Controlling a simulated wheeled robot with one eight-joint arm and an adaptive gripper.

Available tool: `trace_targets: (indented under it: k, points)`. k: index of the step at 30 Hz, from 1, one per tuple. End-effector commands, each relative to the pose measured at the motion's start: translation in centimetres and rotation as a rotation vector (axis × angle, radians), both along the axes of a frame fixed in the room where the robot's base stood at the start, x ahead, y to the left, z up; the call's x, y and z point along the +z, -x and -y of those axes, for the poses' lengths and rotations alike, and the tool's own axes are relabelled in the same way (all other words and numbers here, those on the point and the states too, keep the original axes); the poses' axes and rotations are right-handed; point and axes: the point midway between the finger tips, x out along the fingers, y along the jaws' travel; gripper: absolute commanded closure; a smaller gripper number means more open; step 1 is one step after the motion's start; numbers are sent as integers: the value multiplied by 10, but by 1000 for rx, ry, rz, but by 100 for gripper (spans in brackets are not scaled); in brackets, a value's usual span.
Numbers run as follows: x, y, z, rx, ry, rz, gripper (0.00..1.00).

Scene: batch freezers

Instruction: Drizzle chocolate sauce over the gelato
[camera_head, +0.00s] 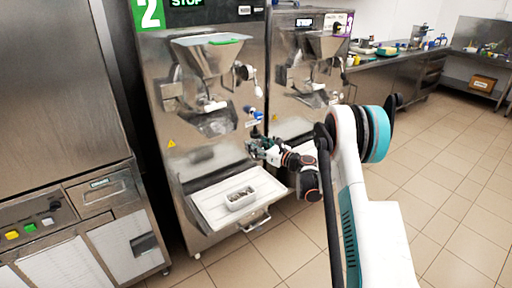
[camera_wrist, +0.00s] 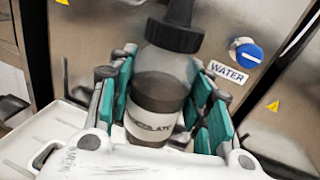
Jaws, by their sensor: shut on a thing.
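The sauce bottle (camera_wrist: 160,92) is clear, with a black nozzle cap, dark brown sauce inside and a partly hidden chocolate label. It fills the middle of the wrist view with its cap at the top of that picture. My gripper (camera_wrist: 163,105) is shut around it, with green-padded fingers on both sides. In the head view my gripper (camera_head: 262,148) is in front of the number 2 machine, above and slightly right of a small light tub (camera_head: 241,204). The tub stands on the machine's white tray (camera_head: 267,186). Its contents are too small to make out. The bottle is hard to tell apart there.
The steel batch freezer (camera_head: 165,125) stands close behind my gripper, with a blue water knob (camera_wrist: 249,55) near the bottle. A second freezer (camera_head: 290,105) is at its right. A steel cabinet (camera_head: 60,100) stands at the left. The tiled floor (camera_head: 450,190) at the right is clear.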

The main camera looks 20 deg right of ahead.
Motion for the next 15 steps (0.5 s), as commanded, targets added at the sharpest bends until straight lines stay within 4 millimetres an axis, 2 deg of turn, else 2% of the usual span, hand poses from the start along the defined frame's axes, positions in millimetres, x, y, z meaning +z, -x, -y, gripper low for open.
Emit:
trace_targets:
  k: [4,12,15]
  points:
    - [3,0,0,0,-68,-41,79]
    - [2,1,0,0,-72,-43,79]
    - [2,7,0,0,-72,-43,79]
